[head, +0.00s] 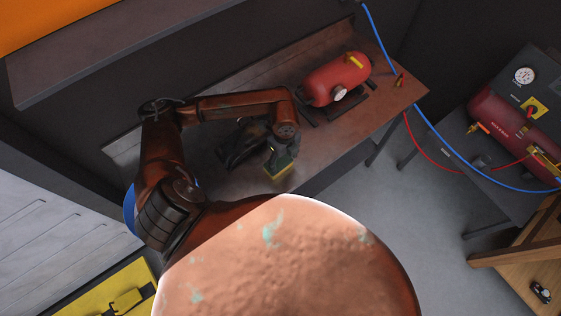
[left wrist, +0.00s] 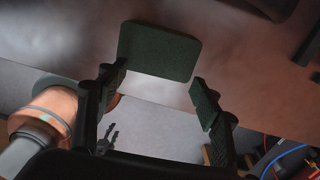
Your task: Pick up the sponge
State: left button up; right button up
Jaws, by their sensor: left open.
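The sponge (head: 279,170) lies on the brown workbench near its front edge, and its yellow side edge and dark top show in the head view. In the left wrist view, the sponge (left wrist: 159,51) is a dark green rounded block. My left gripper (head: 274,156) is directly over the sponge in the head view and partly hides it. In the left wrist view, my left gripper (left wrist: 160,90) is open, with one finger on each side and the sponge beyond the fingertips. The fingers appear apart from it. My right gripper is not in view.
A dark object (head: 238,146) sits on the workbench (head: 208,182) just left of the sponge. A red tank (head: 334,79) stands farther right. A wall shelf (head: 120,42) overhangs at the back left. Hoses and a red compressor (head: 497,112) are at the right.

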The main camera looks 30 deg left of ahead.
aim_at(281, 165)
pick_arm(q)
jog(key=o, duration=0.5)
jog(key=f, duration=0.2)
jog(key=f+p, duration=0.1)
jog(key=shift+s+a+f, duration=0.25)
jog(key=shift+s+a, duration=0.15)
jog(key=shift+c, duration=0.2)
jog(key=o, duration=0.4)
jog(key=shift+f, duration=0.9)
jog(key=shift+o, duration=0.2)
jog(key=shift+c, duration=2.2)
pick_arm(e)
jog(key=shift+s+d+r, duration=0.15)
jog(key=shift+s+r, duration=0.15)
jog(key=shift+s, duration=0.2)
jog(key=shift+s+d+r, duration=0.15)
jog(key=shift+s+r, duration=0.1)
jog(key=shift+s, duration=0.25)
